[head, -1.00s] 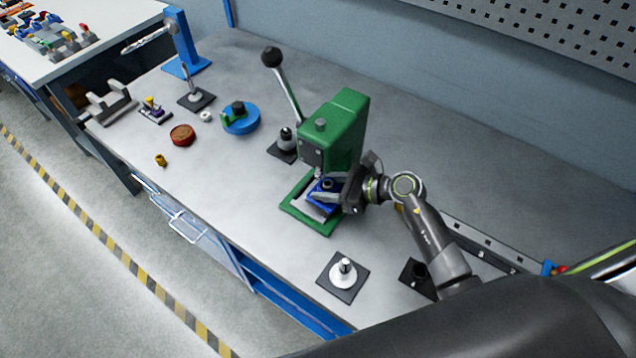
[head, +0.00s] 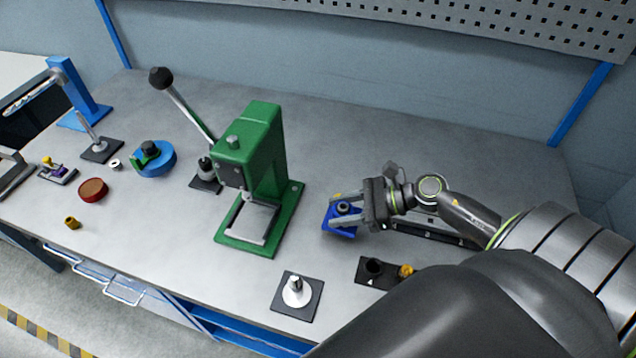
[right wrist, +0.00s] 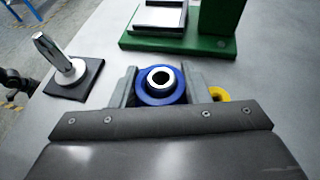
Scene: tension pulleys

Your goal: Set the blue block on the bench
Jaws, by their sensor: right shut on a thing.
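The blue block (head: 338,223) is between the fingers of my right gripper (head: 350,211), to the right of the green press. In the right wrist view the block (right wrist: 143,97) shows as a blue round shape with a pale ring and dark hole, between the two grey fingers of my right gripper (right wrist: 158,90). The gripper is shut on it. Whether the block touches the bench (head: 180,245) or hangs just above it, I cannot tell.
The green press (head: 255,160) stands to the left, its plate empty. Bare bench lies between press and gripper.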

